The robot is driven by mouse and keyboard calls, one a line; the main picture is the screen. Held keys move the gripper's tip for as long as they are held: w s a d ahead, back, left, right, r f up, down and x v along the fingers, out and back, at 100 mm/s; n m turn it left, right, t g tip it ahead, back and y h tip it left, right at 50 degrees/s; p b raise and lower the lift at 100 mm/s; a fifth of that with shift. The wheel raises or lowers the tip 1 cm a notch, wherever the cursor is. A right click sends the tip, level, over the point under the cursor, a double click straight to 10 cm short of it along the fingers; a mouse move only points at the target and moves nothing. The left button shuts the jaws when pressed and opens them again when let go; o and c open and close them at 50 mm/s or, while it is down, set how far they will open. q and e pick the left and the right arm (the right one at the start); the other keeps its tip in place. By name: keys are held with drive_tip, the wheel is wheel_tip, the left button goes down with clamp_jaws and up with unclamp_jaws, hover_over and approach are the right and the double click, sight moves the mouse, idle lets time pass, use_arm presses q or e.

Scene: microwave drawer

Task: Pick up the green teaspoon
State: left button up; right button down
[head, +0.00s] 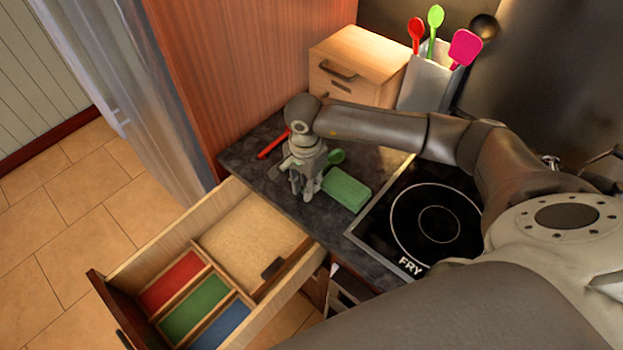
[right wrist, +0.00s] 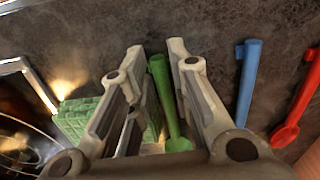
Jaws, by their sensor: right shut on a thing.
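The green teaspoon (right wrist: 160,85) lies between the fingers of my right gripper (right wrist: 158,60) in the right wrist view, and the gripper is shut on it. In the head view my right gripper (head: 307,192) points down over the dark counter, and a green spoon bowl (head: 336,156) shows just behind it. I cannot tell whether the teaspoon is clear of the counter. My left gripper is not in view.
A blue spoon (right wrist: 247,80) and a red spoon (right wrist: 298,108) lie beside the gripper. A green sponge (head: 347,188) lies close on the other side, near the cooktop (head: 436,222). The open drawer (head: 205,248) has red, green and blue compartments. A utensil holder (head: 428,85) stands behind.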

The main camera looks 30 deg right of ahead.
drive_tip(key=shift+r+b, duration=0.45)
wheel_tip(320, 180, up, 2)
drive_tip(key=shift+b, duration=0.7)
drive_tip(key=s+a+r+b, duration=0.4)
drive_tip(key=s+a+r, duration=0.2)
drive_tip(key=s+r, duration=0.4)
drive_tip(key=shift+s+b, duration=0.35)
drive_tip(key=shift+s, duration=0.95)
drive_tip(key=shift+w+a, duration=0.1)
